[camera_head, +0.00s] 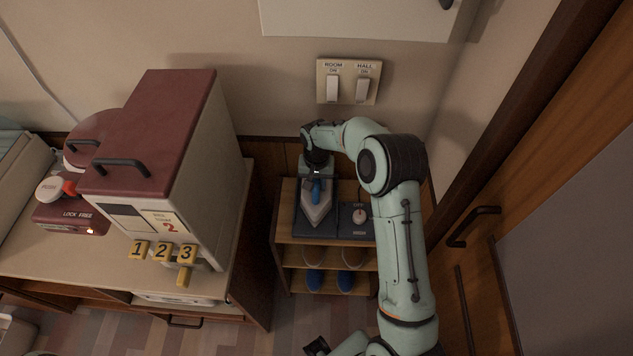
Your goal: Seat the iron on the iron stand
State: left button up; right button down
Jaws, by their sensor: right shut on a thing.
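The iron (315,211) has a pale pointed body and a blue part on top. Its tip points toward the bottom of the picture. My right gripper (317,168) is shut on the iron from the far side, and its fingers are partly hidden by the wrist. The iron is over the left part of the dark iron stand (330,232), which has a knob and lettering on its right side. From above I cannot tell whether the iron touches the stand or is slightly above it.
The stand is on a small wooden shelf (284,222) with blue-toed shoes below. A tall cabinet with a dark red top (160,120) stands left on a counter. Wall switches (348,82) are above the shelf. A wooden door (540,170) is at right.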

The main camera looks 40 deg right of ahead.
jog(key=shift+f, duration=0.5)
jog(key=c, duration=0.8)
grip_release()
jog(key=shift+f, duration=0.15)
notch_tip(320, 180, up, 14)
jog(key=shift+f, duration=0.2)
jog(key=shift+a, duration=0.1)
